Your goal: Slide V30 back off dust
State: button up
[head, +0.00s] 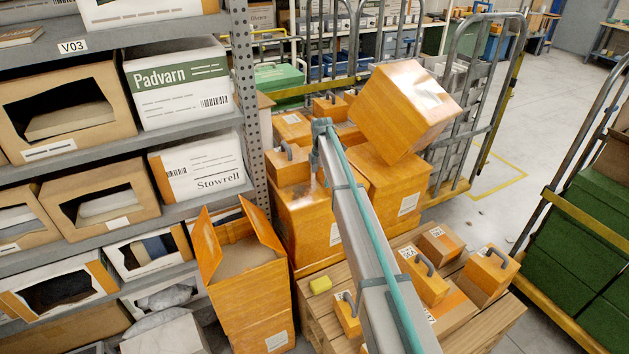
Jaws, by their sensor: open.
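My arm reaches from the bottom edge up to the stacked orange boxes. My gripper (315,158) is at its far end, small, over the stack and apart from the pallet boxes; it looks open and empty. Several small orange boxes with grey handles stand on a wooden pallet (487,329). One handled box (428,284) carries a small white tag whose print is too small to read surely as V30. Another handled box (490,271) stands to its right. A third (347,315) is partly hidden by my arm. I cannot make out any dust.
A shelf rack (190,121) with cartons fills the left. An open orange carton (245,300) stands before it. A large tilted box (402,108) rests on the stack. Wheeled cages (474,105) stand behind, and green crates (590,232) at right. Floor (505,185) is free between them.

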jog(key=shift+d, duration=0.15)
jog(key=shift+s+a, duration=0.35)
jog(key=shift+a, duration=0.35)
jog(key=shift+s+a, duration=0.35)
jog(key=shift+a, duration=0.3)
notch_tip(320, 180, up, 13)
jog(key=p, duration=0.4)
jog(key=shift+p, duration=0.4)
